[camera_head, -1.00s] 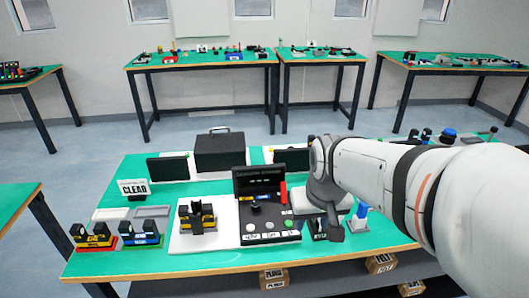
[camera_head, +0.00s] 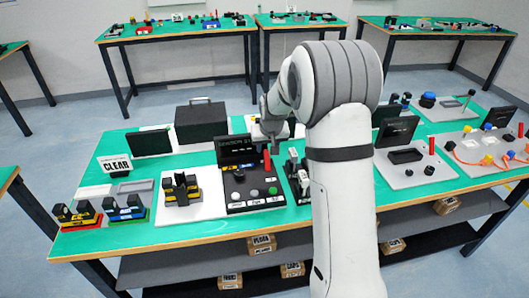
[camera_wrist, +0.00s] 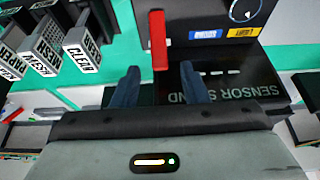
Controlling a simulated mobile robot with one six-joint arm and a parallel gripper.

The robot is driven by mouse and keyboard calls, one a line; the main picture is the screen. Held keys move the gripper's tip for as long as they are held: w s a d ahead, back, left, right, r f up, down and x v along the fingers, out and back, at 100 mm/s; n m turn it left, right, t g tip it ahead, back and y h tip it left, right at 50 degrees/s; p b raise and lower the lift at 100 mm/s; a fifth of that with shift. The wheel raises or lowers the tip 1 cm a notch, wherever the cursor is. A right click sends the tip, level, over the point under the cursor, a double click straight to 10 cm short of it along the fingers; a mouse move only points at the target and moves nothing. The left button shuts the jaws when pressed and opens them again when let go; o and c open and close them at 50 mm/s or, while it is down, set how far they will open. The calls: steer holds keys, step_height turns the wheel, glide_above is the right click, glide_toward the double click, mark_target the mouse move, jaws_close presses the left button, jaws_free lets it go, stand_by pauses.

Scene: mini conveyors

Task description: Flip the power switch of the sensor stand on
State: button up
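The sensor stand (camera_head: 236,148) is a black console with an upright panel at its back and buttons on its base. Its lettering (camera_wrist: 235,92) shows in the wrist view. A red upright bar (camera_head: 267,161) stands at its right side; the bar also shows in the wrist view (camera_wrist: 158,40). I cannot tell which part is the power switch. My gripper (camera_wrist: 160,83) is open and empty, its two dark fingers apart, with the red bar ahead of the gap. In the head view my gripper (camera_head: 270,132) is above the panel's right end, partly hidden by my arm.
Labelled holders (camera_wrist: 62,45) stand left in the wrist view, and show right of the console in the head view (camera_head: 298,175). A black box (camera_head: 201,122) stands behind the console. A black fixture on a white plate (camera_head: 182,188) is left. A grey board (camera_head: 415,170) lies right.

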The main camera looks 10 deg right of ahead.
mark_target(266, 152)
steer(key=shift+x, duration=2.35)
jaws_close()
